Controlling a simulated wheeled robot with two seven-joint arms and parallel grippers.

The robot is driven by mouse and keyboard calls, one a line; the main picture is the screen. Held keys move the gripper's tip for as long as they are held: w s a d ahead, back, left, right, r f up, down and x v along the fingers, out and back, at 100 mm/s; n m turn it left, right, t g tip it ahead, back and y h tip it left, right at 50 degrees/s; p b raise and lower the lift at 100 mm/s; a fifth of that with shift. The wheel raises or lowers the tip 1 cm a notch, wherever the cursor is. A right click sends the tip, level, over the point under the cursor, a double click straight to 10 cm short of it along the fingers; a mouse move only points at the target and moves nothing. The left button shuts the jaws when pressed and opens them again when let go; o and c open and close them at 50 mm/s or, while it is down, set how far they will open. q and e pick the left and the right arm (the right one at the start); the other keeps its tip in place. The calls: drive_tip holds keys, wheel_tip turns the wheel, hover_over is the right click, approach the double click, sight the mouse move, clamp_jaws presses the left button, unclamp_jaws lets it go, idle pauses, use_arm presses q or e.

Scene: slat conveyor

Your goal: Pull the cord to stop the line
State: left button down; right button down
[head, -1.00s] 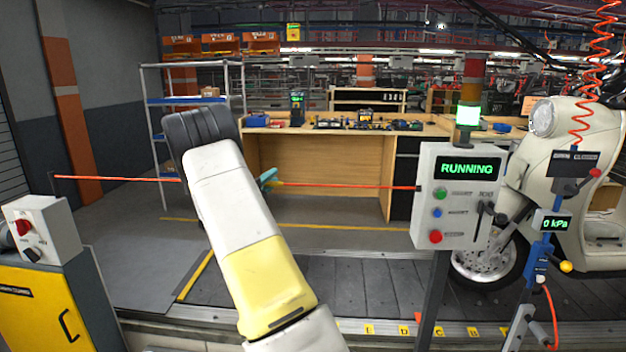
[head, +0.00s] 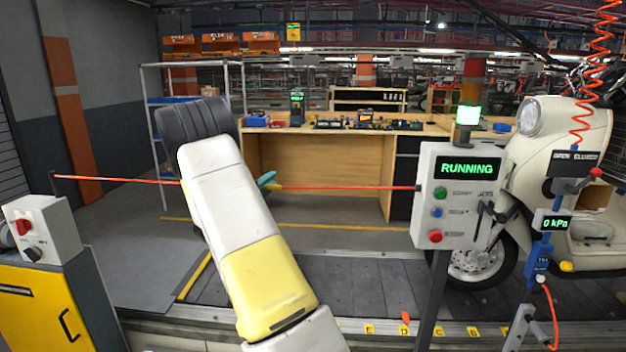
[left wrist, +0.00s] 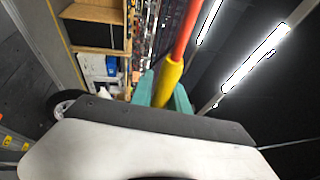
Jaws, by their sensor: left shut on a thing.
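The red cord (head: 340,187) runs across the line at about arm height, from a post at the left to the control box (head: 459,195) at the right. The box's screen reads RUNNING and the stack light (head: 468,115) above it glows green. My left gripper (head: 267,180) is mostly hidden behind my own forearm; its teal fingers show at the cord. In the left wrist view, the teal fingers (left wrist: 163,92) are shut on the yellow sleeve (left wrist: 168,80) of the cord. My right gripper is not in view.
A cream scooter (head: 560,150) stands on the slat conveyor at the right. A blue tool stand (head: 546,250) reading 0 kPa is in front of it. A yellow cabinet (head: 40,310) is at the left. A wooden workbench (head: 320,165) stands behind the cord.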

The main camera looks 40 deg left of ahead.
sight(263, 189)
use_arm(q)
drive_tip(key=shift+s+d+f, duration=0.1)
drive_tip(key=shift+s+d, duration=0.25)
drive_tip(key=shift+s, duration=0.25)
drive_tip(key=c, duration=1.3)
unclamp_jaws()
drive_tip(key=shift+s, duration=0.1)
drive_tip(key=v, duration=0.7)
drive_tip(key=shift+s+d, duration=0.1)
drive_tip(key=shift+s, duration=0.15)
